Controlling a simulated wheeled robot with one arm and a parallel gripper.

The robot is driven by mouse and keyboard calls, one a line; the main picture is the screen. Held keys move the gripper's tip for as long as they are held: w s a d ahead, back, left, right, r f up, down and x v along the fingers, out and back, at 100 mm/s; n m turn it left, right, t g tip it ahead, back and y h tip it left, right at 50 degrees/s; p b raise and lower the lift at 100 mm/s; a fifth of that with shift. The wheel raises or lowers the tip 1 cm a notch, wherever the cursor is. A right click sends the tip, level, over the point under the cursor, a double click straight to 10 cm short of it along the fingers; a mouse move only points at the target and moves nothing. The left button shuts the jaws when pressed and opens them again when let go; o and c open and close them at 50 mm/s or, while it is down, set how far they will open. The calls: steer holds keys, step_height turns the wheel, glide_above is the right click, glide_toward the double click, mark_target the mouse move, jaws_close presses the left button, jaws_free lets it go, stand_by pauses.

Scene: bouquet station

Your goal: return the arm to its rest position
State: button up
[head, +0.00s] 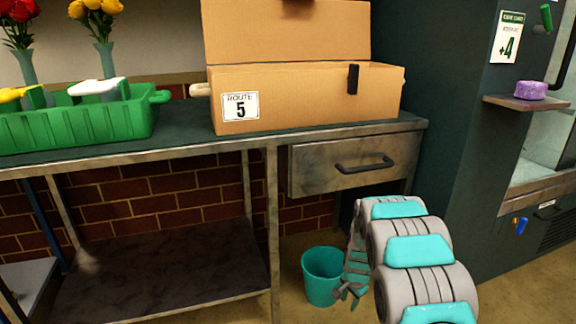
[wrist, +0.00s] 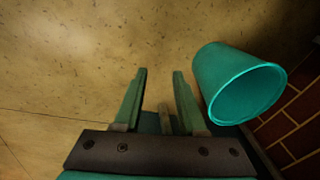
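My arm is folded down at the lower right in the head view, in front of the bench. My gripper (head: 350,290) hangs low beside the teal bin, pointing down toward the floor. In the wrist view my gripper (wrist: 158,75) has its two fingers apart with only bare floor between them. The teal bin (wrist: 222,75) stands just right of the fingers there, without visible overlap. The bin also shows in the head view (head: 318,278), left of my gripper.
The bench (head: 170,150) carries a green crate (head: 80,130) and an open cardboard box (head: 310,105) marked Route 5. Its drawer (head: 310,170) is shut. A dark cabinet (head: 450,130) stands at right, with a shelf (head: 520,103) holding a purple item (head: 531,90). The brick wall is behind.

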steer(key=s+a+r+n+g+p, duration=0.25)
steer(key=s+r+n, duration=0.25)
steer(key=s+r, duration=1.55)
steer(key=s+a+r+n, duration=0.1)
steer(key=s+r+n, duration=0.2)
steer(key=s, duration=0.9)
steer(key=s+a+r+n+g+p, duration=0.1)
steer(key=s+r+n, duration=0.2)
steer(key=s+r, duration=0.5)
steer(key=s, duration=0.4)
steer(key=shift+s+r, duration=0.15)
steer(key=shift+r, duration=0.2)
